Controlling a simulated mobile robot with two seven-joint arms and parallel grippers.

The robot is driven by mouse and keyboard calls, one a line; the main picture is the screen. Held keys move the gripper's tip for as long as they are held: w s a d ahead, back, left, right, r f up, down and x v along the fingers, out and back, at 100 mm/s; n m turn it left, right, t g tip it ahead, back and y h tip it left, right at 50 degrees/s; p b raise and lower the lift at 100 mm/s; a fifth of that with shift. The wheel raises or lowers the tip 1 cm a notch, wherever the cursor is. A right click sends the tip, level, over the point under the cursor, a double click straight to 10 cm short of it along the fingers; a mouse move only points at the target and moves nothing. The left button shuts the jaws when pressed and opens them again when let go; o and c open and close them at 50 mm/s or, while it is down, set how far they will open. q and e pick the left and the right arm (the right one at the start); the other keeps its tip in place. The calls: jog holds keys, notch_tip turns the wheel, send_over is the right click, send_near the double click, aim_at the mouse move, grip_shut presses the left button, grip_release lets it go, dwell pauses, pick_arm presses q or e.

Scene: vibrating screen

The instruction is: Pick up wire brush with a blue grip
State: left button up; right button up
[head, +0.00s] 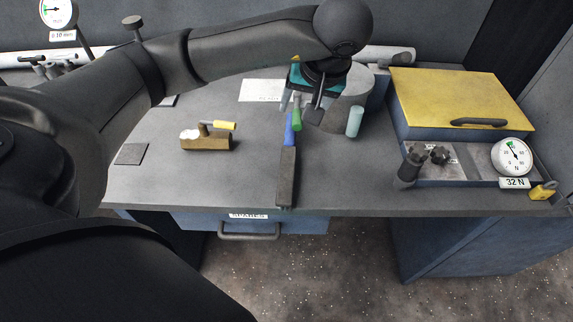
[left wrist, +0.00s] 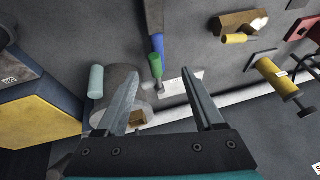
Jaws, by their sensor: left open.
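The wire brush with a blue grip (head: 287,172) lies on the grey bench, its long dark body reaching the front edge and its blue grip pointing away from that edge. In the left wrist view its blue grip (left wrist: 157,43) shows at the top, beyond the fingertips. A green-handled item (head: 297,118) lies just past the blue grip; I cannot tell whether they touch. My left gripper (head: 302,104) is open and empty above the bench, behind the brush. In the left wrist view the open fingers (left wrist: 160,76) have the green handle (left wrist: 156,67) showing between their tips.
A wooden brush with a yellow grip (head: 207,142) lies to the left. A yellow-lidded box (head: 455,95) and gauge (head: 512,156) occupy the right. Bench space beside the dark brush body is clear.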

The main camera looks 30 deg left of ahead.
pick_arm(q)
send_over(291, 136)
jog(key=s+d, duration=0.1)
jog(key=d, duration=0.1)
jog(key=f, duration=0.8)
jog(key=shift+s+a+f+b, duration=0.15)
jog(key=shift+a+f+b, duration=0.1)
jog(key=shift+f+b, duration=0.15)
jog(key=x, duration=0.5)
jog(key=shift+d+f, duration=0.15)
jog(key=shift+d, duration=0.05)
grip_shut()
